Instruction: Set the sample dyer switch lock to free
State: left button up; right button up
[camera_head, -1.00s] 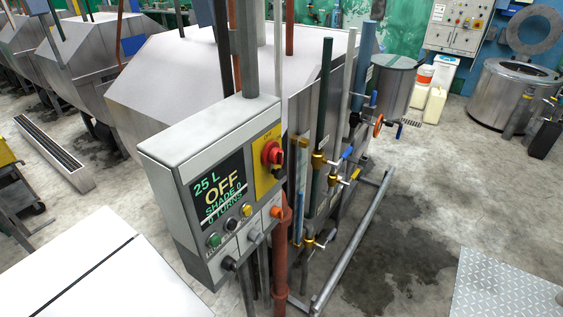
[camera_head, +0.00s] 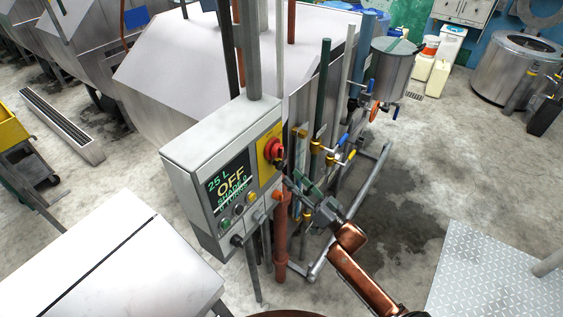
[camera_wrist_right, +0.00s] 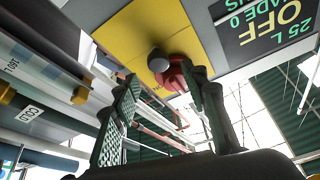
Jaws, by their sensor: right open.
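The sample dyer control box (camera_head: 215,170) is a grey box on a post, with a screen reading OFF and 25 L. On its yellow plate sits a red rotary switch (camera_head: 273,150), also in the right wrist view (camera_wrist_right: 174,80). A small dark grey round part, apparently the switch lock (camera_wrist_right: 158,61), sits against the red switch. My right gripper (camera_head: 291,181) is open and empty, just right of and below the switch. In the right wrist view its fingers (camera_wrist_right: 165,88) stand either side of the red switch, apart from it. My left gripper is not in view.
Vertical pipes with yellow fittings and blue-handled valves (camera_head: 343,140) stand close right of the box. A rust-red pipe (camera_head: 281,235) runs below it. A white-topped surface (camera_head: 110,265) lies at front left.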

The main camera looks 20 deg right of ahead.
aim_at(282, 167)
jog(key=p+x, duration=0.2)
jog(key=x, duration=0.5)
jog(key=shift+f, duration=0.15)
jog(key=shift+c, duration=0.3)
grip_shut()
